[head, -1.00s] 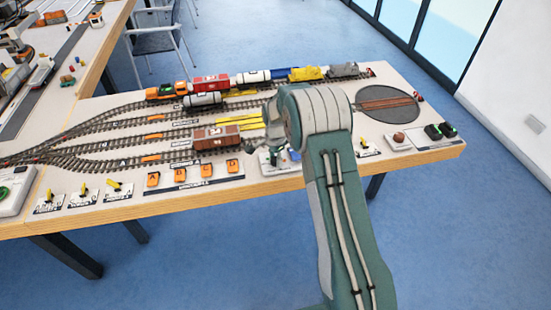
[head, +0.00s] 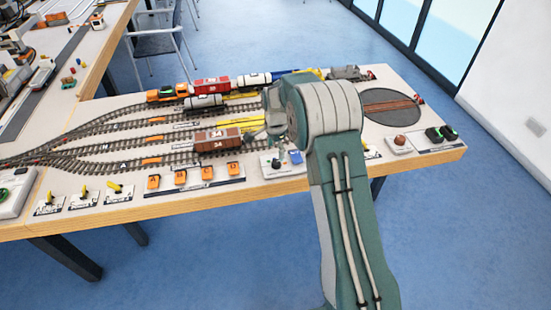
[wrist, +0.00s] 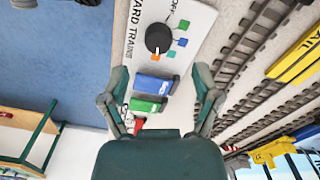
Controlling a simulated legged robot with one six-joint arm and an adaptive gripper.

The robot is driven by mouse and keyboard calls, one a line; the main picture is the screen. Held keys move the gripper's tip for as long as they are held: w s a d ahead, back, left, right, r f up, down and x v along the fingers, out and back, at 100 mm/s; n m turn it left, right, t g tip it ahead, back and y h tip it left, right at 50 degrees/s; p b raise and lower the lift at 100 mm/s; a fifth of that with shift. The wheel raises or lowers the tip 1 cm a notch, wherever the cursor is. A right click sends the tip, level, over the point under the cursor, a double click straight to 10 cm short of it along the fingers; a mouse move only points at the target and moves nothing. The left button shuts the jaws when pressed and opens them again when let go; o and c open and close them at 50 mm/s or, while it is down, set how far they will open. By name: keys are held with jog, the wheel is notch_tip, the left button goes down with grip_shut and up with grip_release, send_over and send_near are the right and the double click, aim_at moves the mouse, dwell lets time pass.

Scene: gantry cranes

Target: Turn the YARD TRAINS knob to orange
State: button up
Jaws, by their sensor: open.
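The YARD TRAINS panel (wrist: 138,62) is white and fills the upper middle of the wrist view. Its round black knob (wrist: 159,38) has orange, teal, blue and green squares around one side and an OFF label at the top. A small pale mark on the knob's lower edge appears to face the orange square (wrist: 155,57), but it is too small to be sure. My gripper (wrist: 161,70) is open and empty, its fingers apart on either side of the panel, short of the knob. In the head view the knob (head: 276,162) shows beside my arm, which hides much of my gripper.
A blue block (wrist: 154,84) and a green block (wrist: 147,103) stand on the panel between my fingers. Tracks with a brown wagon (head: 217,139) lie behind the panel. Orange switches (head: 180,177) stand to its left, and a round turntable (head: 391,107) is at the right.

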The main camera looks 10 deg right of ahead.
aim_at(275, 162)
notch_tip(275, 162, up, 6)
jog(key=shift+f, duration=0.1)
dwell(0.4)
jog(key=s+r+n+t, duration=0.3)
jog(key=s+r+n, duration=0.4)
jog(key=s+r, duration=1.05)
jog(key=s+r+n+t, duration=0.1)
jog(key=s+n, duration=0.6)
jog(key=s, duration=1.2)
jog(key=shift+s+t, duration=0.15)
jog(key=shift+t, duration=0.65)
